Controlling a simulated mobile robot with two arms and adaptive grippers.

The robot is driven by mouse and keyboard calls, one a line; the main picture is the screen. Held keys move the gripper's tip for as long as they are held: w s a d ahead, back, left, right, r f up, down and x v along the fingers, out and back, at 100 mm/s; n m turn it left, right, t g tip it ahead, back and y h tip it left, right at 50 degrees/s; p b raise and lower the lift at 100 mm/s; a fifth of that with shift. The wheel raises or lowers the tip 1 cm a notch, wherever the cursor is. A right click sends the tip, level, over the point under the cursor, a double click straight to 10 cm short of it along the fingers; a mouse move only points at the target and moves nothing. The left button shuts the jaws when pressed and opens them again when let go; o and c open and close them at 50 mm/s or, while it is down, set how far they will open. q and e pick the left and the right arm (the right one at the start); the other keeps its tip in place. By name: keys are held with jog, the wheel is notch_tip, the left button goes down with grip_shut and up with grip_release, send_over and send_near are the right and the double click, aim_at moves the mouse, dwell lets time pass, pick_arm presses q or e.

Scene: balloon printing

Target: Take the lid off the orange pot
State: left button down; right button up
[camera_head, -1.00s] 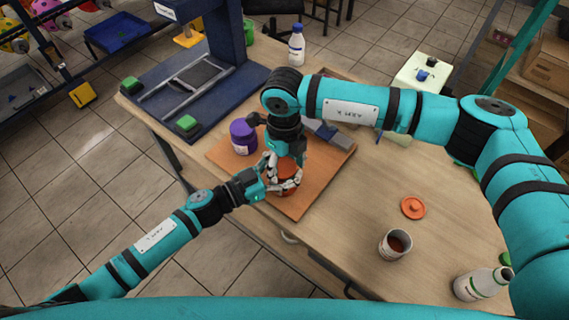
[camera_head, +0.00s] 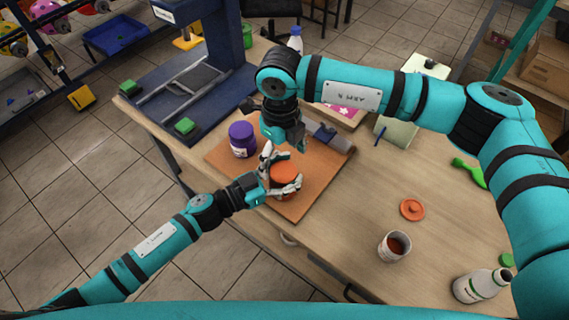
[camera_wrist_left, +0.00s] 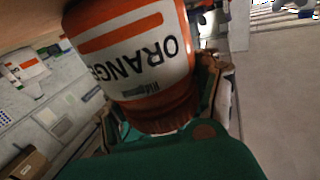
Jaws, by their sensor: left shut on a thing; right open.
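The orange pot (camera_head: 285,173) stands at the front of the brown board, its round orange top showing; I cannot tell whether that is a lid or the contents. The left wrist view shows its white side labelled ORANGE (camera_wrist_left: 135,55), upside down in that picture. My left gripper (camera_head: 281,186) is shut around the pot's side. My right gripper (camera_head: 283,146) is open, pointing down just above and behind the pot, apart from it; its fingertips are partly hidden. A loose orange-red lid with a small knob (camera_head: 412,210) lies on the table at right.
A purple jar (camera_head: 242,139) stands on the brown board (camera_head: 312,187), left of the right gripper. A dark blue press (camera_head: 190,75) fills the table's back left.

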pick_arm(q)
jog(key=shift+c, duration=0.6)
grip_release()
jog(key=shift+w, duration=0.1)
jog(key=shift+a, duration=0.1)
